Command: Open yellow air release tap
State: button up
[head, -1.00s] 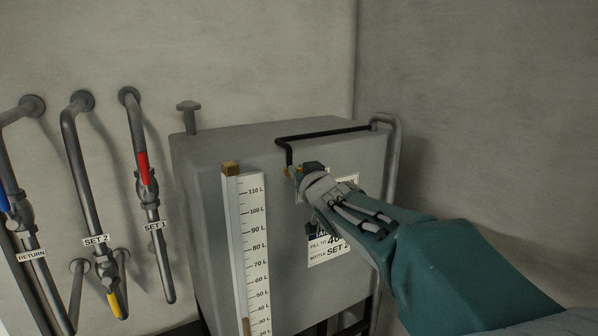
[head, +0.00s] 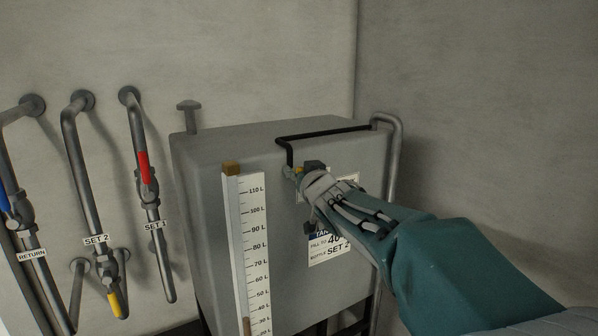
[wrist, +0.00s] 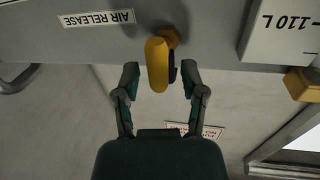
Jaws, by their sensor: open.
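The yellow air release tap (wrist: 157,64) shows in the wrist view as a rounded yellow lever on a brass fitting (wrist: 171,38), beside an AIR RELEASE label (wrist: 96,18) that appears upside down. My gripper (wrist: 160,78) is open, with one finger on each side of the lever and a visible gap to each. In the head view my gripper (head: 312,172) is at the upper front of the grey tank (head: 215,160). It hides most of the tap there; only a small yellow bit shows.
A level gauge (head: 253,240) marked in litres stands left of my gripper on the tank front. A black hose (head: 325,134) runs over the tank top. Pipes with red (head: 144,168) and yellow (head: 115,303) valve handles are on the left wall.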

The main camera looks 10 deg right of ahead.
jog(key=s+d, duration=0.1)
jog(key=s, duration=1.1)
jog(key=shift+d, duration=0.15)
jog(key=s+a+f+g+h, duration=0.1)
jog(key=s+f+g, duration=0.5)
jog(key=s+f, duration=0.4)
jog(key=s+f+g+h, duration=0.1)
jog(key=s+f+g, duration=0.5)
jog(key=s, duration=0.8)
notch_tip(320, 180, down, 4)
jog(key=shift+a+r+m, duration=0.15)
jog(key=shift+a+m, duration=0.25)
